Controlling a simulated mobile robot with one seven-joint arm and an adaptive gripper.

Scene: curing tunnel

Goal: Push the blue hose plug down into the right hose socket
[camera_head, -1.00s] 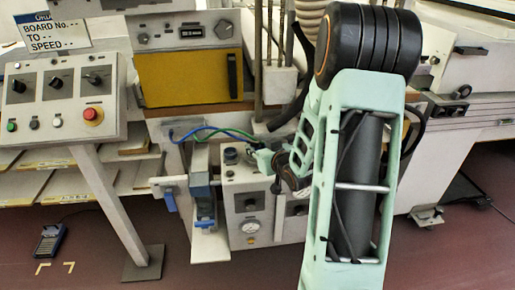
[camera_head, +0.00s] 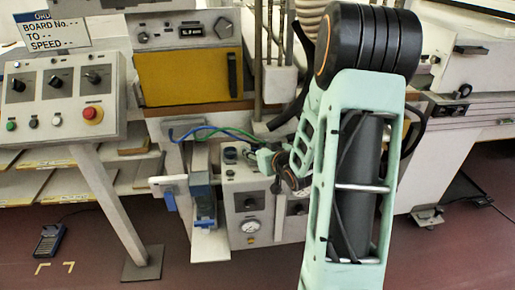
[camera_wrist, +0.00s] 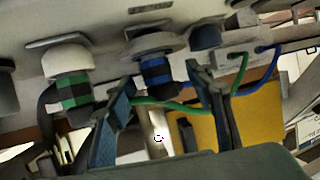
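The blue-banded hose plug (camera_wrist: 157,72) shows in the wrist view, in line with a pale round collar (camera_wrist: 158,42), the socket; how deep it sits I cannot tell. A green-banded plug (camera_wrist: 73,92) sits at a white collar (camera_wrist: 68,57) to its left. My gripper (camera_wrist: 160,105) is open, its left finger between the two plugs and its right finger to the right of the blue plug. The blue plug shows in the gap, apart from both fingers. In the head view my gripper (camera_head: 266,158) is small beside the valve box, and my arm hides the sockets.
A green hose (camera_wrist: 168,107) and a blue hose (camera_wrist: 268,66) run close to the right finger. A dark blue knob (camera_wrist: 205,37) is right of the blue plug. The valve box with a round gauge (camera_head: 251,226) and the yellow panel (camera_head: 188,77) stand near.

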